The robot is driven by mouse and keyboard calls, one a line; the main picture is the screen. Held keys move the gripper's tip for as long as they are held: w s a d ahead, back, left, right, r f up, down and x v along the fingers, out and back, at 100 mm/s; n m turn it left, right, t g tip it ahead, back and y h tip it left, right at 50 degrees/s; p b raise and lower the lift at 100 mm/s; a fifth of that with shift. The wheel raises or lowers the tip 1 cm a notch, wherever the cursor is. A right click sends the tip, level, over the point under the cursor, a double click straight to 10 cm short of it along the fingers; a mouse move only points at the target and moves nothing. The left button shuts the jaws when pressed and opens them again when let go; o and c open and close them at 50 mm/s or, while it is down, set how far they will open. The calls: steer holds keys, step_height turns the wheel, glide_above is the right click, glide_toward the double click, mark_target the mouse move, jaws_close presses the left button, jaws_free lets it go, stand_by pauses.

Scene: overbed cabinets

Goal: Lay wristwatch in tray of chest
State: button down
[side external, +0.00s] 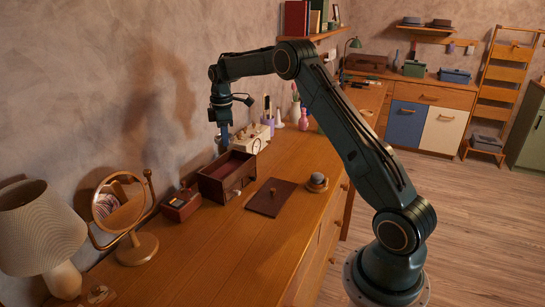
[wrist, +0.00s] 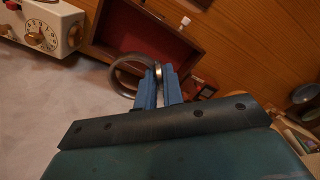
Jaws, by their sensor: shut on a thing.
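My gripper (side external: 224,139) points down above the back edge of the chest (side external: 216,190). In the wrist view, its two blue fingers (wrist: 159,86) are shut on the wristwatch (wrist: 120,68). The watch is a dark metallic loop; its strap sticks out to the left of the fingers and its round part is between the tips. In the side view the watch is too small to make out. The chest is an open dark wooden box with a red lining, which also shows beyond the fingers in the wrist view (wrist: 98,52). The bottom of its interior is partly hidden.
A small red-brown box (side external: 181,206) and a round mirror (side external: 133,246) stand on the near side. A flat dark board (side external: 268,202) with a knob lies in front.

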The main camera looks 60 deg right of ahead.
step_height(320, 180, down, 8)
steer(key=shift+r, duration=0.2)
steer(key=shift+f, duration=0.1)
steer(key=shift+f, duration=2.05)
steer(key=shift+f, duration=0.15)
steer(key=c, duration=1.8)
jaws_free()
step_height(320, 180, up, 11)
steer(key=shift+r, duration=0.7)
